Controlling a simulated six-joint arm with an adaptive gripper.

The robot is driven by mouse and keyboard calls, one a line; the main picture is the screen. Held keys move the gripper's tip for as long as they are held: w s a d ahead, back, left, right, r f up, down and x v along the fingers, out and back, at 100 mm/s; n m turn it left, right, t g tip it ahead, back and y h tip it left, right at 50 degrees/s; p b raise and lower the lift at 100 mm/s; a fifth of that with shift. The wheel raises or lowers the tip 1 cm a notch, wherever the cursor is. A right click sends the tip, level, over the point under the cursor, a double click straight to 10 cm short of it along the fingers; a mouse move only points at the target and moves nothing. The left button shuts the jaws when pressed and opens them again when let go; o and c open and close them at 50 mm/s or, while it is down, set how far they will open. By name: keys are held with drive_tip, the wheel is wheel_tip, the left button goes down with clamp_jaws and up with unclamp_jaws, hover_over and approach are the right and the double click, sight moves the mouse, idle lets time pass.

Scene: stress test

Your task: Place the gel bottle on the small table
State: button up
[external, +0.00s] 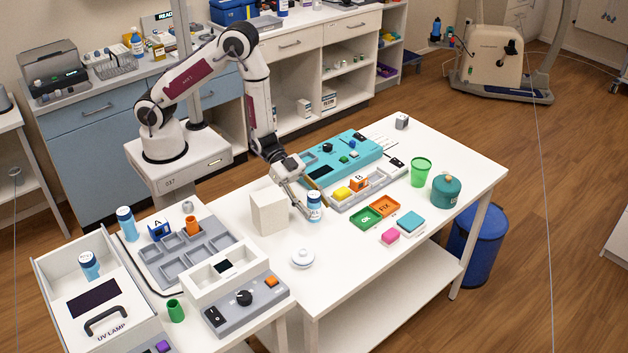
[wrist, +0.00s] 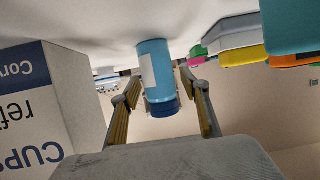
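A blue bottle with a white lower part (external: 314,207), likely the gel bottle, stands upright on the white table (external: 345,290) beside a white box. My gripper (external: 301,197) is low at its left side in the external view. In the wrist view, which is upside down, the bottle (wrist: 156,72) is between my two open fingers (wrist: 163,88), with gaps on both sides. Whether a finger touches it is not clear. A smaller, lower table, likely the small table (external: 212,341), stands at the front left with trays and a UV lamp box on it.
The white box (external: 269,211) stands close left of the bottle; it also shows large in the wrist view (wrist: 60,105). A grey tray with blocks (external: 370,189) lies to the right. A white lidded dish (external: 302,258) is in front. Similar blue bottles (external: 126,224) stand at the left.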

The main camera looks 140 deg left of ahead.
drive_tip(key=shift+r, duration=0.15)
drive_tip(key=v, duration=1.2)
idle(0.7)
drive_tip(key=shift+w, duration=0.1)
idle(0.4)
drive_tip(key=s+d+r+g+y, duration=0.2)
drive_tip(key=d+r+g, duration=0.15)
drive_tip(key=r, duration=0.45)
drive_tip(key=s+d+r+g+y, duration=0.1)
drive_tip(key=s+d+r+g, duration=0.1)
drive_tip(key=d+r, duration=0.45)
drive_tip(key=s+d+r+g+h, duration=0.1)
drive_tip(key=s+d+r, duration=0.2)
drive_tip(key=s+d, duration=0.3)
drive_tip(key=s+d+r+g+h, duration=0.1)
drive_tip(key=s+d+r+h, duration=0.1)
drive_tip(key=s+d, duration=0.5)
drive_tip(key=s+r, duration=0.1)
drive_tip(key=s, duration=0.1)
drive_tip(key=shift+s+d, duration=0.25)
drive_tip(key=shift+s, duration=0.15)
